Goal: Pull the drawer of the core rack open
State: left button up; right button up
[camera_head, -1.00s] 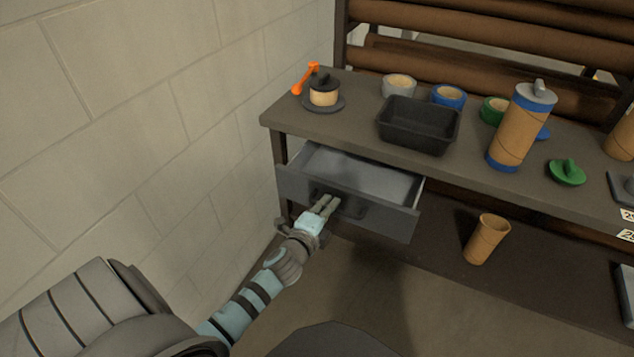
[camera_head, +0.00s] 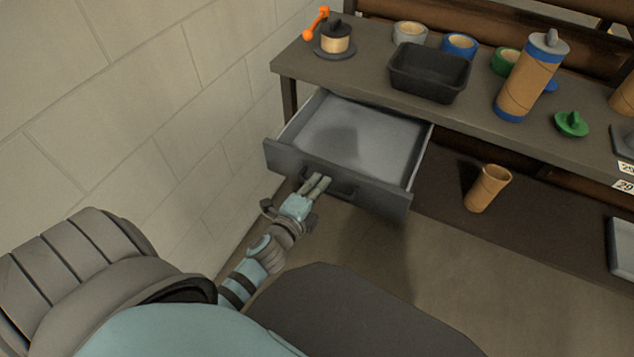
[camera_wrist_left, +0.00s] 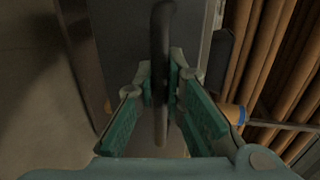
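The drawer of the core rack (camera_head: 365,145) stands well out from under the bench top, and its pale inside looks empty. Its dark front (camera_head: 385,198) carries a bar handle (camera_head: 346,190). My left gripper (camera_head: 318,184) is at the left part of this handle. In the left wrist view the handle (camera_wrist_left: 161,30) runs between the two fingers of my left gripper (camera_wrist_left: 160,80), which are closed on it. My right gripper is not in view.
The bench top (camera_head: 350,72) holds a black bin (camera_head: 430,85), tape rolls (camera_head: 459,46), a cardboard core with blue ends (camera_head: 530,75) and a green cap (camera_head: 571,124). A short core (camera_head: 488,188) stands on the lower shelf. A block wall (camera_head: 130,90) is close on the left.

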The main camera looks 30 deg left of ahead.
pick_arm(q)
jog(key=o, duration=0.5)
jog(key=shift+c, duration=0.2)
jog(key=v, duration=1.2)
